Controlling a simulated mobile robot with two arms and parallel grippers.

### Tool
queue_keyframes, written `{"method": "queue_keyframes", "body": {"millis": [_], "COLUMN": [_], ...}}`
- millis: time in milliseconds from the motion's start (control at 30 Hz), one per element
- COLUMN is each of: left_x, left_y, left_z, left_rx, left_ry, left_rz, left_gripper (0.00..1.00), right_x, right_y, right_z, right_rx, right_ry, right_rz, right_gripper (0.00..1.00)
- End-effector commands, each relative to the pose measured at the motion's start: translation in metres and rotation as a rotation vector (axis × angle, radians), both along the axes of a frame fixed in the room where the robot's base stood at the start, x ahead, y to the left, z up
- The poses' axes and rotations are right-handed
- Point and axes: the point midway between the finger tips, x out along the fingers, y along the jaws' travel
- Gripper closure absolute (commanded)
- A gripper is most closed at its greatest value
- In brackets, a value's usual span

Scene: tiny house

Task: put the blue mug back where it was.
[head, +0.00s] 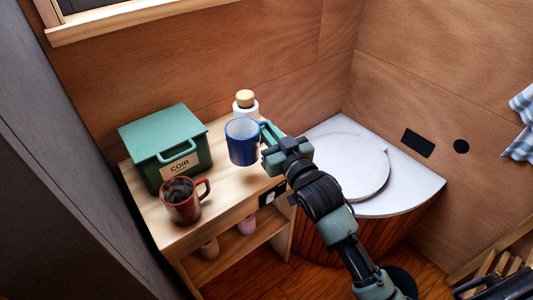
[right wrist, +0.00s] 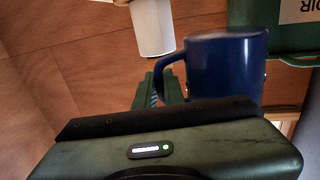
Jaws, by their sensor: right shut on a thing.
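The blue mug (head: 240,148) is upright at the right part of the wooden shelf top (head: 222,200), with its open rim up. My right gripper (head: 268,143) is shut on the mug's handle, at the mug's right side. In the right wrist view the blue mug (right wrist: 226,68) shows large, with its handle between the fingers of my right gripper (right wrist: 168,85). My left gripper is not in view.
A green COIR box (head: 165,145) stands at the back left of the shelf, with a red-brown mug (head: 182,203) in front. A round white lid (head: 345,165) lies on the corner counter at right.

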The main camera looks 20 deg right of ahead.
Motion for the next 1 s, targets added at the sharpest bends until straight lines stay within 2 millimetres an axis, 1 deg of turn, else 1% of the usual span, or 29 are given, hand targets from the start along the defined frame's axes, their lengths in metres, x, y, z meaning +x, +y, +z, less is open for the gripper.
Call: {"method": "queue_keyframes", "body": {"millis": [33, 100, 267, 533, 633, 867, 967, 1000], "left_x": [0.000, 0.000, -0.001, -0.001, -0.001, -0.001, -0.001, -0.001], "left_y": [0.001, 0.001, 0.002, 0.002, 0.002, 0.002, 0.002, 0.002], "left_z": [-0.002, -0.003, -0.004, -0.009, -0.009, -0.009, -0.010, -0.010], "left_rx": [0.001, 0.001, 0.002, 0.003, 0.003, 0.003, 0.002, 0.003], "left_ry": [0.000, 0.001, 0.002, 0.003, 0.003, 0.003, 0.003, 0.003], "left_rz": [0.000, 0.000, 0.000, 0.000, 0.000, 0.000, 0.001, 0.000], "left_gripper": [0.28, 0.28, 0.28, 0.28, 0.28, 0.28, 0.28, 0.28], "right_x": [0.000, 0.000, 0.000, 0.000, 0.000, 0.000, 0.000, 0.000], "right_y": [0.000, 0.000, 0.000, 0.000, 0.000, 0.000, 0.000, 0.000], "right_z": [-0.010, -0.019, -0.030, -0.067, -0.070, -0.070, -0.073, -0.075], "right_rx": [0.002, 0.003, 0.003, 0.003, 0.003, 0.003, 0.003, 0.001], "right_ry": [-0.001, -0.003, -0.004, -0.002, -0.006, -0.006, -0.005, -0.001], "right_rz": [0.000, 0.001, 0.000, 0.000, 0.001, 0.001, 0.000, 0.000], "right_gripper": [1.00, 1.00, 1.00, 1.00, 1.00, 1.00, 1.00, 0.85]}}
